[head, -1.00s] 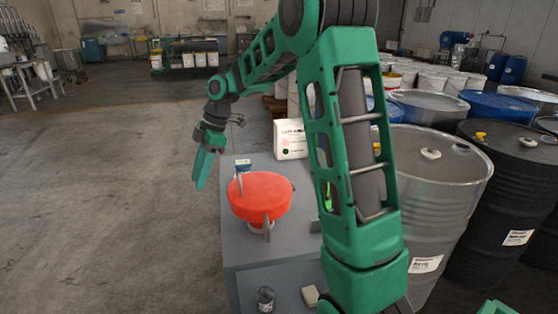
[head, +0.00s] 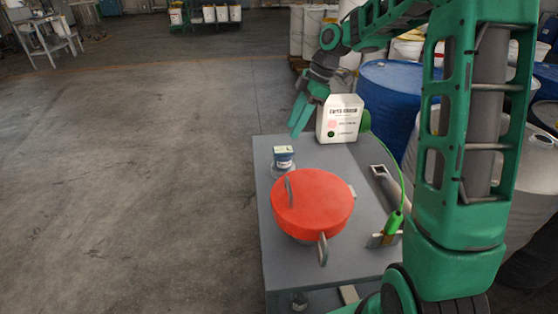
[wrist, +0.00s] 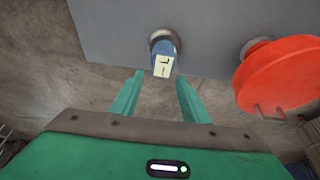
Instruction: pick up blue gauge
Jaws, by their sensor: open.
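The blue gauge (head: 284,155) is a small blue block with a pale label face. It stands on a round grey base near the left edge of the grey table, behind the red pot. In the wrist view the blue gauge (wrist: 165,66) lies beyond and between my two fingertips. My gripper (head: 301,115) hangs above the far left part of the table, above and behind the gauge in the head view. In the wrist view my gripper (wrist: 158,78) is open with nothing between its fingers.
A white container (head: 339,118) stands at the table's back. A green-handled tool (head: 394,222) lies right. Blue drums (head: 402,92) stand behind. Floor left is clear.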

